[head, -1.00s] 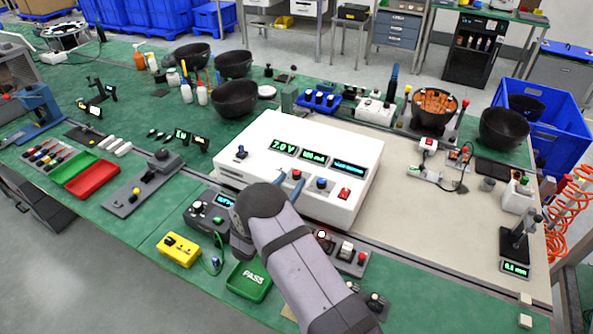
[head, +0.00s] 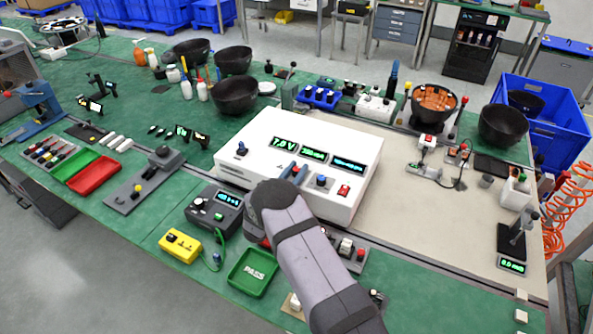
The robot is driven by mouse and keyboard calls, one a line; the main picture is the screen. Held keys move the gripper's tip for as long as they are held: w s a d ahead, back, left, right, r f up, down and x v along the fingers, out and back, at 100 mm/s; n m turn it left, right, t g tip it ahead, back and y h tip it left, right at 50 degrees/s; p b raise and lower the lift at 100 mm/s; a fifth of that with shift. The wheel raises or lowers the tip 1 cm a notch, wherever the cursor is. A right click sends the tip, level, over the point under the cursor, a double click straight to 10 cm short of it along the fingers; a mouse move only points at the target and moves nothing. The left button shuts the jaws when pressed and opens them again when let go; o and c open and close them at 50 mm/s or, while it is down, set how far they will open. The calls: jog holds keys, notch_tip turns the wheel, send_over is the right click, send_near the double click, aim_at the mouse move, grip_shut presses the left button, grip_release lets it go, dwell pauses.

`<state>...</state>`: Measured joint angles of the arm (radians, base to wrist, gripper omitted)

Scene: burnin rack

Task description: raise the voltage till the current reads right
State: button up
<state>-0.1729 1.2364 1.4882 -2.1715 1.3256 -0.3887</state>
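The white power supply (head: 255,130) stands in the middle of the bench. Its left green display (head: 284,142) seems to read 7.0 V. The middle green display (head: 314,154) is too small to read surely, and so is the bluish right display (head: 349,165). A blue-capped knob (head: 241,149) is at the left of its panel, another blue-capped knob (head: 322,181) is right of centre, and a red switch (head: 343,190) is at the right.
In front of the supply are a dark meter box (head: 213,211), a yellow box (head: 180,247) with a green cable, and a green PASS tray (head: 252,271). Black bowls (head: 236,95) stand behind. The beige mat (head: 420,220) at right has clear room.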

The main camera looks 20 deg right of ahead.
jog(key=shift+f+m+g+h+b, duration=0.25)
jog(key=shift+m+g+h+b, duration=0.6)
jog(key=shift+b, duration=1.15)
jog(key=g+b, duration=0.1)
jog(key=m+g+h+b, duration=0.1)
jog(key=b, duration=0.1)
jog(key=shift+r+m+h+b, duration=0.2)
jog(key=shift+m+h+b, duration=0.05)
jog(key=shift+b, duration=0.05)
jog(key=shift+r, duration=0.1)
jog(key=o, duration=1)
jog(key=shift+o, duration=0.2)
jog(key=b+v, duration=0.2)
jog(key=v, duration=0.5)
jog(key=shift+a, duration=0.15)
